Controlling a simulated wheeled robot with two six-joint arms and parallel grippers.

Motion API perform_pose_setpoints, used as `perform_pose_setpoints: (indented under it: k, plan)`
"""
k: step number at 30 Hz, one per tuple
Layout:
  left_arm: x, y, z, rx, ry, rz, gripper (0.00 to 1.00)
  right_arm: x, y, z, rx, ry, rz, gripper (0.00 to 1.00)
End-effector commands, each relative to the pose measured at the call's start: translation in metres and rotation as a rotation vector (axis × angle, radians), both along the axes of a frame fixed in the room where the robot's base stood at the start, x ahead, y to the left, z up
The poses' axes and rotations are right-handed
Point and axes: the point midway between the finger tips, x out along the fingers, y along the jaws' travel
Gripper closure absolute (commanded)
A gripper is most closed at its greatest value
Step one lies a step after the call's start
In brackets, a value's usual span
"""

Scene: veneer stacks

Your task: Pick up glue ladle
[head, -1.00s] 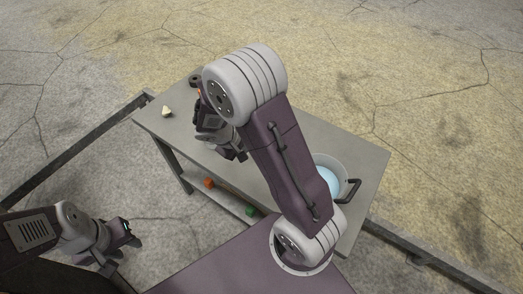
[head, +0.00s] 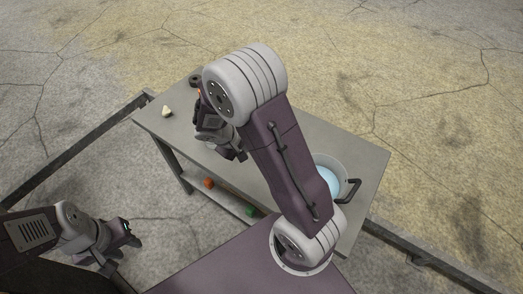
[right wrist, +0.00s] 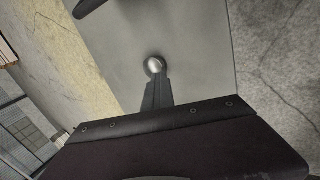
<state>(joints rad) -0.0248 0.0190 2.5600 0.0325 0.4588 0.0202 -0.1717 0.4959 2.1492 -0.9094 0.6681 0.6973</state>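The glue ladle shows as a small silver rounded piece (right wrist: 155,65) at the fingertips in the right wrist view; the rest of it is hidden. My right gripper (right wrist: 157,82) is low over the grey table, its dark fingers close together on the ladle. In the head view the right gripper (head: 234,153) is partly hidden by my own arm, and I cannot make out the ladle there. My left gripper (head: 131,232) is empty, off the table at the lower left; its finger gap is unclear.
A pot with light blue contents (head: 328,180) and a dark handle stands at the right of the table (head: 357,155). A pale small piece (head: 167,111) and a dark ring (head: 195,79) lie at the left end. Orange (head: 208,183) and green (head: 250,210) pieces are on the lower shelf.

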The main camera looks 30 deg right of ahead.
Motion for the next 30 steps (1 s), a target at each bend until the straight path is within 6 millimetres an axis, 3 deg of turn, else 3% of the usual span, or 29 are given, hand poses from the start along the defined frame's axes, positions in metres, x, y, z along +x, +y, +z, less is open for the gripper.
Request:
perform_pose_setpoints:
  k: [7,8,12,13,23,30]
  plan:
    - [0.000,0.000,0.000,0.000,0.000,0.000,0.64,0.000,0.000,0.000,0.000,0.000,0.000,1.00]
    - [0.000,0.000,0.000,0.000,0.000,0.000,0.64,0.000,0.000,0.000,0.000,0.000,0.000,0.96]
    - [0.000,0.000,0.000,0.000,0.000,0.000,0.64,0.000,0.000,0.000,0.000,0.000,0.000,0.57]
    - [0.000,0.000,0.000,0.000,0.000,0.000,0.64,0.000,0.000,0.000,0.000,0.000,0.000,0.55]
    - [0.000,0.000,0.000,0.000,0.000,0.000,0.64,0.000,0.002,0.003,0.001,-0.002,0.000,0.55]
    - [0.000,0.000,-0.004,0.000,0.000,0.000,0.64,-0.003,0.020,0.039,0.002,-0.008,0.002,0.55]
